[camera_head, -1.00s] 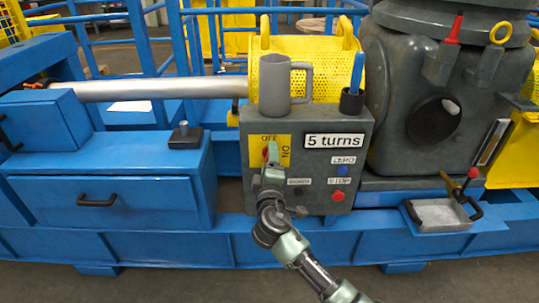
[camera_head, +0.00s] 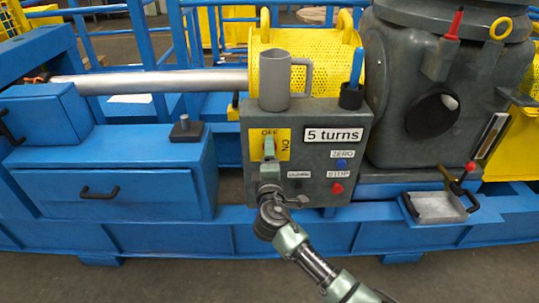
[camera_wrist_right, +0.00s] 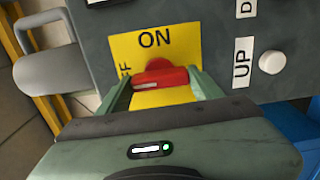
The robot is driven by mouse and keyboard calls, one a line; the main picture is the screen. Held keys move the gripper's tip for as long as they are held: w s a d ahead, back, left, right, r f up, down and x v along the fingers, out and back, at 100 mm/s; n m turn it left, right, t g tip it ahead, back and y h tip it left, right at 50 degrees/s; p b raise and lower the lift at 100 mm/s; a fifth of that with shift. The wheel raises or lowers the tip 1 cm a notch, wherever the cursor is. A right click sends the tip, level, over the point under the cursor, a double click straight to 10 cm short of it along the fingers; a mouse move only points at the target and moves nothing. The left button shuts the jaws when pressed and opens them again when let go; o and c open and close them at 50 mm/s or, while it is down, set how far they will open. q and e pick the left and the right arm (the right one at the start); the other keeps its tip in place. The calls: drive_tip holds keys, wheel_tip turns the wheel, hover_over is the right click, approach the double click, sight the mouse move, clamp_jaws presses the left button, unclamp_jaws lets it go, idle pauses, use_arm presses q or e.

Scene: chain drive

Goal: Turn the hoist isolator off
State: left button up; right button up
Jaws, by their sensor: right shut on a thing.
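The hoist isolator is a red handle (camera_wrist_right: 160,77) on a yellow plate (camera_head: 283,148) marked OFF at the top and ON at the right. The plate is on the front of a grey control box (camera_head: 330,195). My right gripper (camera_head: 269,150) is at the plate and covers most of the handle in the head view. In the right wrist view, the right gripper's fingers (camera_wrist_right: 163,85) are shut on the red handle, one at each end. The handle's white mark is at its left end, on the OFF side. My left gripper is not in view.
A grey mug (camera_head: 275,85) and a dark cup with a blue pen (camera_head: 356,75) stand on the box. A blue button (camera_head: 341,163), a red stop button (camera_head: 337,188) and a white UP button (camera_wrist_right: 272,61) are near the plate.

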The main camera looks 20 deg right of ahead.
drive_tip(key=o, duration=1.4)
drive_tip(key=shift+c, duration=0.2)
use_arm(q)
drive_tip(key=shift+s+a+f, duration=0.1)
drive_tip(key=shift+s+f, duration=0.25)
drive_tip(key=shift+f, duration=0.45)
use_arm(e)
drive_tip(key=v, duration=0.8)
drive_tip(key=shift+w, duration=0.1)
